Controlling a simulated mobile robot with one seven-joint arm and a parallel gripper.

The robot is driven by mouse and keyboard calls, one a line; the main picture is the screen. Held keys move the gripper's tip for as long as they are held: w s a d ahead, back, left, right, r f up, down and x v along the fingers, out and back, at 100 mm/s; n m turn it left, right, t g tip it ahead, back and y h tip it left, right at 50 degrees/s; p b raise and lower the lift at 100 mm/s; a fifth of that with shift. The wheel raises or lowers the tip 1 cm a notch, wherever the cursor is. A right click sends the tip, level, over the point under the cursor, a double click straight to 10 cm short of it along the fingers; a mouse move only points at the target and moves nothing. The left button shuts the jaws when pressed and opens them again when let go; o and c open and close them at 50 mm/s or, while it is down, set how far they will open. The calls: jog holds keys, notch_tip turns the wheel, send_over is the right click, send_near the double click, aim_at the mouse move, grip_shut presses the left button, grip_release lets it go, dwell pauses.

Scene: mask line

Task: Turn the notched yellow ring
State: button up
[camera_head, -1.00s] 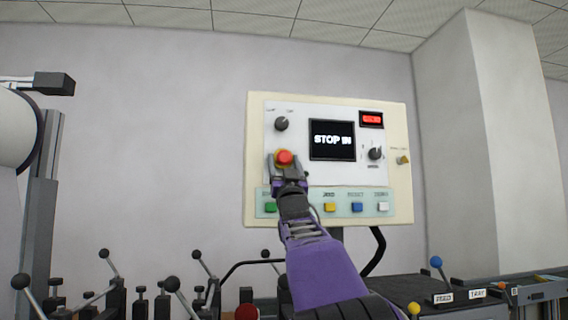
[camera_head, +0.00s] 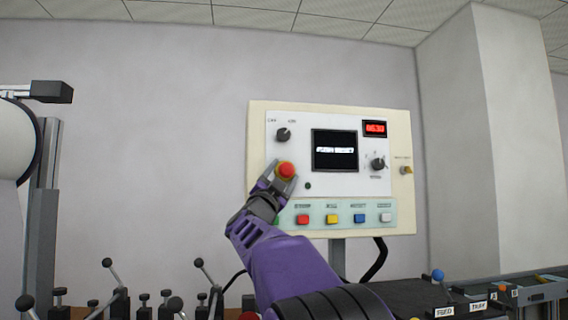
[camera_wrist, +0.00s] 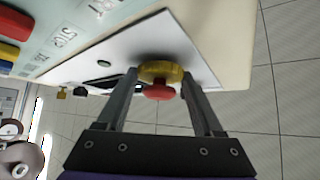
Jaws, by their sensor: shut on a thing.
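The notched yellow ring (camera_wrist: 172,70) sits around the base of a red mushroom button (camera_wrist: 159,92) on the control panel. In the head view the red button (camera_head: 286,169) is at the panel's lower left, and the ring is barely visible around it. My gripper (camera_wrist: 160,77) is shut on the ring, with one finger on each side of it and the red button between them. In the head view my gripper (camera_head: 278,172) reaches up from below and leans left, rolled over. The notches are too small to make out.
The cream panel (camera_head: 258,125) carries a dark screen (camera_head: 335,149), a red readout (camera_head: 374,128), two black knobs and a yellow side knob (camera_head: 406,170). A row of coloured buttons lies just below my gripper. Several levers stand at the lower left.

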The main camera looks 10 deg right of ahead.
jog(key=shift+r+m+g+h+p, duration=0.15)
jog(key=shift+m+g+h+p, duration=0.35)
jog(key=shift+m+g+p, duration=0.3)
jog(key=shift+m, duration=0.3)
